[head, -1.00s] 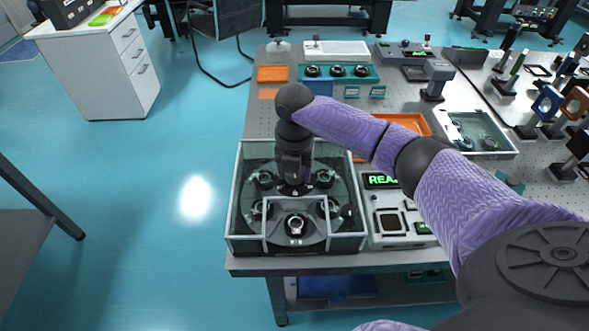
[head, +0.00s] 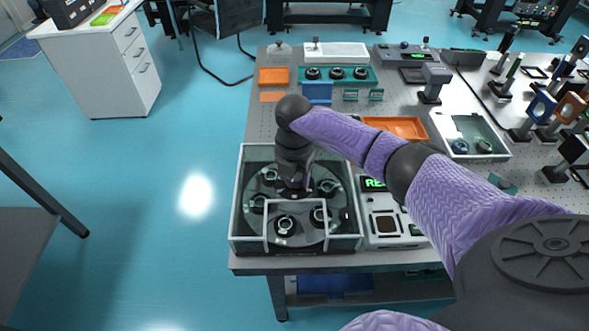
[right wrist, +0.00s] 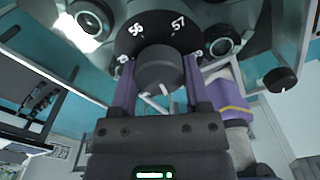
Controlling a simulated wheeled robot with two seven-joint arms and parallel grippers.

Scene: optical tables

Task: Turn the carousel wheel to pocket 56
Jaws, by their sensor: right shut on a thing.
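The carousel wheel (head: 304,234) is a dark grey disc with several round pockets holding ringed parts, inside a clear-walled box (head: 240,215). My right gripper (head: 294,188) reaches down into the box from above at the wheel's middle. In the right wrist view its two purple fingers (right wrist: 160,78) are shut on a dark round hub knob (right wrist: 158,62), one on each side. A dark ring by the knob (right wrist: 150,35) shows white numbers 56 and 57, with 56 nearer the middle. The gripper hides part of the hub in the head view. My left gripper is not in view.
A white-framed front panel (head: 266,232) stands before the wheel. A control unit with a green display (head: 374,184), partly hidden by my arm, sits right of the box. Orange trays (head: 398,127) and optics lie farther back. Open floor is at the left.

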